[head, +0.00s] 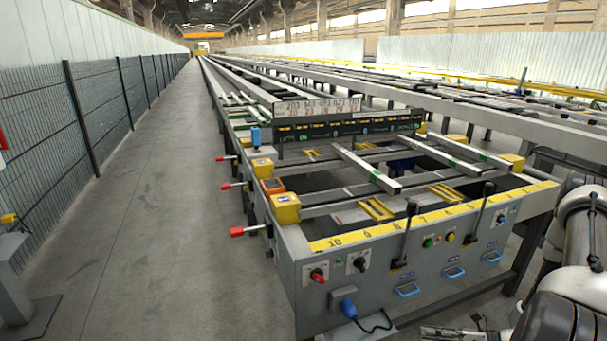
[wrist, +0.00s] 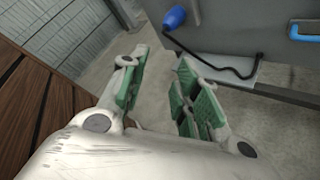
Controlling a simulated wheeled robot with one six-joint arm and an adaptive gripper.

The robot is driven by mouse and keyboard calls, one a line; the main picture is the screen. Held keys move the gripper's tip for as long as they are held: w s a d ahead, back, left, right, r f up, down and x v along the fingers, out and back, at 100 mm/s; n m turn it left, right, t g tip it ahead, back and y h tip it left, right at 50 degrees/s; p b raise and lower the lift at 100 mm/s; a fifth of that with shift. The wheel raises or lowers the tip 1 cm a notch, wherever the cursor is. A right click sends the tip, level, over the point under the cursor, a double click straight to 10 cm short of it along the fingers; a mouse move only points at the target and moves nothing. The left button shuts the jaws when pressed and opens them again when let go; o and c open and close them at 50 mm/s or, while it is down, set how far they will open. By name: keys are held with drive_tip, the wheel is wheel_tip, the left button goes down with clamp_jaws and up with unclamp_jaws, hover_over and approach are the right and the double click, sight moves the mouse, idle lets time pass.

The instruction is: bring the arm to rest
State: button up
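My gripper (wrist: 157,68) points toward the floor in front of the runout table's end panel in the wrist view. Its two green-padded fingers stand apart with nothing between them. In the head view my arm comes in at the lower right, and part of the gripper (head: 455,331) shows at the bottom edge, below the table's front panel. The runout table (head: 315,283) has a grey front panel with a yellow numbered strip, knobs and two black levers. My gripper appears apart from the panel.
A blue plug (head: 347,308) with a black cable sticks out of the panel; the plug also shows in the wrist view (wrist: 174,18). Blue handles (head: 408,291) line the panel's lower edge. A brown slatted surface (wrist: 35,110) lies left of the gripper. The aisle (head: 165,200) is clear.

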drive_tip(key=s+d+r+n+g+h, duration=0.2)
drive_tip(key=s+r+n+g+h, duration=0.1)
drive_tip(key=r+n, duration=0.6)
drive_tip(key=s+d+r+n+g+h, duration=0.25)
drive_tip(key=r+n, duration=0.45)
drive_tip(key=r, duration=0.5)
drive_tip(key=s+d+r+n+g+h, duration=0.1)
drive_tip(key=s+r+n+g+h, duration=0.25)
drive_tip(key=r+n, duration=0.55)
drive_tip(key=s+a+r+n+t+h, duration=0.1)
drive_tip(key=a+r+n+t+h, duration=0.1)
drive_tip(key=r, duration=0.7)
drive_tip(key=s+a+r+n+t+h, duration=0.2)
drive_tip(key=r+n+t, duration=0.2)
drive_tip(key=r, duration=0.5)
drive_tip(key=shift+s+a+r+n+t, duration=0.25)
drive_tip(key=shift+s+r+n+t, duration=0.1)
drive_tip(key=shift+t, duration=0.35)
